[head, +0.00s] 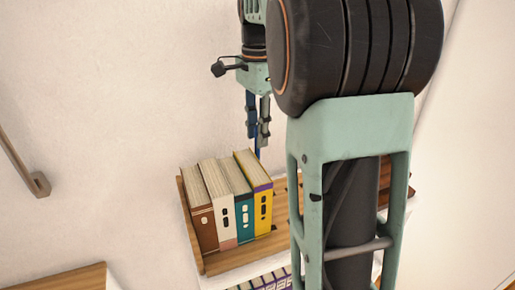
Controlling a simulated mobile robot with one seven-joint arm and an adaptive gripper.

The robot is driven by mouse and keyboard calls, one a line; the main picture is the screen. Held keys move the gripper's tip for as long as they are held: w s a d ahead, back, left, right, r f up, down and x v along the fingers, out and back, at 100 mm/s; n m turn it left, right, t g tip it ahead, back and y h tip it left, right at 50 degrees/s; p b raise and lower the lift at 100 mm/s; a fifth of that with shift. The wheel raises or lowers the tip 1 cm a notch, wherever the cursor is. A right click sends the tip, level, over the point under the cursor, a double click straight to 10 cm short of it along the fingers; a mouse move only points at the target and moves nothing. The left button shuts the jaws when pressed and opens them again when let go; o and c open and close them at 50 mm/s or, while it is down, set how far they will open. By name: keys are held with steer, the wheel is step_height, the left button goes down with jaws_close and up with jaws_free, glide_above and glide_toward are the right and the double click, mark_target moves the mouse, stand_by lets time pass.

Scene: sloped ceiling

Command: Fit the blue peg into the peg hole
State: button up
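My gripper (258,135) is in the upper middle of the head view and points down above a wooden shelf. Its two fingers are close together. A narrow blue piece, the blue peg (257,152), shows between and just below the fingertips, upright. The fingers appear shut on it.
Several upright books, brown (201,222), white (224,218), teal (245,215) and yellow (263,210), stand on the wooden shelf (240,253), close in front of the peg. More books (265,283) sit below. A brown wall bar (22,165) is at left.

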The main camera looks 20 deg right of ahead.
steer(key=shift+r, duration=1.9)
